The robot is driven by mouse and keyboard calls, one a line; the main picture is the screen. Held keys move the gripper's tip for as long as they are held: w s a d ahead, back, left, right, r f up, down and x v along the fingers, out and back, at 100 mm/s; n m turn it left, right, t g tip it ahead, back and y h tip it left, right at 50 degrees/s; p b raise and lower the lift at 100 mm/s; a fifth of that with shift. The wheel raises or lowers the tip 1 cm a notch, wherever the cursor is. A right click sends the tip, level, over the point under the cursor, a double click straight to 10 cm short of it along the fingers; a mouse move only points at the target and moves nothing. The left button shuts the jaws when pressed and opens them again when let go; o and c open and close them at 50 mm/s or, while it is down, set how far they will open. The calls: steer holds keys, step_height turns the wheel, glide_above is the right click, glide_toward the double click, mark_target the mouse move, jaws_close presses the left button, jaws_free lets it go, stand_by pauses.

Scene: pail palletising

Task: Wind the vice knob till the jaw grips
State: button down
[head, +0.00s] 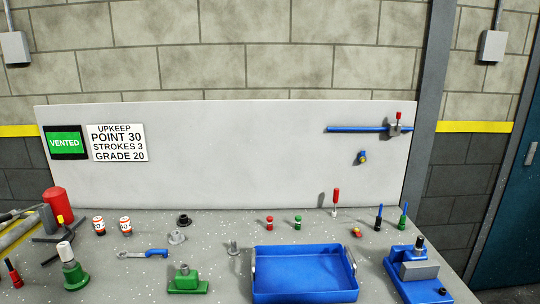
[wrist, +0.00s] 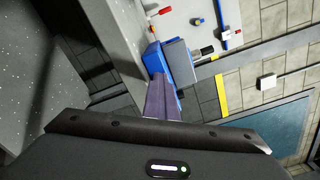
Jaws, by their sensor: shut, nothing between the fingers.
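A blue vice (head: 409,287) with a grey block (head: 419,270) on it stands at the right end of the bench in the head view. A black-topped, silver upright piece (head: 420,243) rises behind the block, and a small dark round piece (head: 443,291) sits at the front right. I cannot tell which is the knob. In the wrist view my gripper (wrist: 160,79) is shut and empty. Its tips overlap the blue vice body (wrist: 153,57) in the picture; contact cannot be told. The grey block (wrist: 181,64) and black-topped piece (wrist: 206,52) show beyond. My gripper is outside the head view.
A blue tray (head: 305,297) lies left of the vice. Blue and green-handled tools (head: 403,217) stand behind the vice. A green fixture (head: 187,284) and a wrench (head: 142,254) lie further left. A grey post (head: 432,130) rises behind the bench at right.

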steer(key=shift+d+r, duration=0.4)
steer(key=shift+r, duration=0.35)
steer(key=shift+d+r, duration=0.3)
steer(key=shift+d, duration=0.1)
stand_by(0.5)
steer(key=shift+a+r, duration=0.1)
steer(key=shift+r, duration=0.1)
steer(key=shift+a+r, duration=0.15)
steer(key=shift+a, duration=0.05)
steer(key=shift+s, duration=0.1)
steer(key=s, duration=0.6)
stand_by(0.6)
